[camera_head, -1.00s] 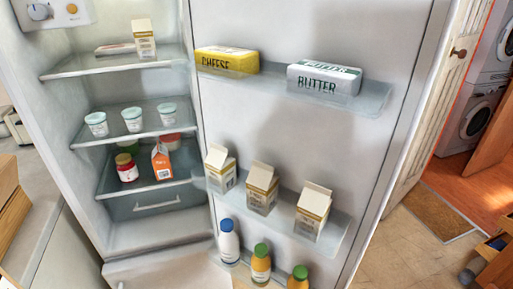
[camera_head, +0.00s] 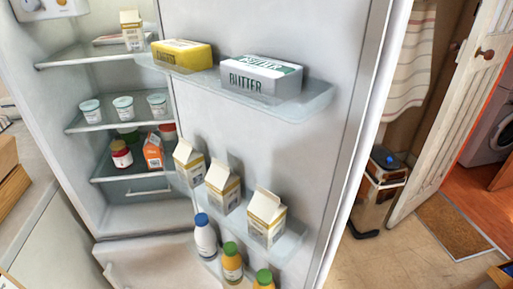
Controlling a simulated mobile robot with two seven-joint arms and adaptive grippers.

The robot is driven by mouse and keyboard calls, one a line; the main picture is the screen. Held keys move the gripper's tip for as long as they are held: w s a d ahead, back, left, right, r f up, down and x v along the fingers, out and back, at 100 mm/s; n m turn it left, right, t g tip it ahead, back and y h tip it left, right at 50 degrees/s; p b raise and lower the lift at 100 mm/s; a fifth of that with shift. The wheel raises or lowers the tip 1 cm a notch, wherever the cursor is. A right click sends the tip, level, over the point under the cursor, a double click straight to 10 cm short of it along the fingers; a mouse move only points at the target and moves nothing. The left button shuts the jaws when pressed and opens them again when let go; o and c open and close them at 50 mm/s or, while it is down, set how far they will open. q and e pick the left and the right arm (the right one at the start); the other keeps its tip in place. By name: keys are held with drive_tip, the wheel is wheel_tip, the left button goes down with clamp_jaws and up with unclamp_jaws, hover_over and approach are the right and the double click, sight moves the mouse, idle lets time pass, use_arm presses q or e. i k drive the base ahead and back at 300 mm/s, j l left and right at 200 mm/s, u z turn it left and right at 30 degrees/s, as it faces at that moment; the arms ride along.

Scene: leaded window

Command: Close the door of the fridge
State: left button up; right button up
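The fridge (camera_head: 120,215) stands open at the left of the head view, its lit shelves showing. Its door (camera_head: 270,130) is swung open, and its inner face fills the middle of the view. The door's free edge (camera_head: 362,150) is on the right. Neither of my grippers is in view, and the outer face of the door is hidden.
Jars and cups (camera_head: 123,107) stand on the fridge shelves. A grey counter (camera_head: 25,210) is close at the left. Tiled floor (camera_head: 400,255) is clear there.

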sight(311, 150)
drive_tip(key=l+u, duration=0.3)
drive_tip(key=l, duration=0.2)
drive_tip(key=l+u, duration=0.35)
drive_tip(key=l, duration=0.15)
drive_tip(key=l+u, duration=0.3)
drive_tip(key=l, duration=0.2)
drive_tip(key=l+u, duration=0.3)
drive_tip(key=l, duration=0.2)
drive_tip(key=i+l+u, duration=0.1)
drive_tip(key=l+u, duration=0.7)
drive_tip(key=l, duration=0.15)
drive_tip(key=i+l+u, duration=0.2)
drive_tip(key=l, duration=0.15)
drive_tip(key=l+u, duration=0.25)
drive_tip(key=l, duration=0.95)
drive_tip(key=k+z, duration=0.05)
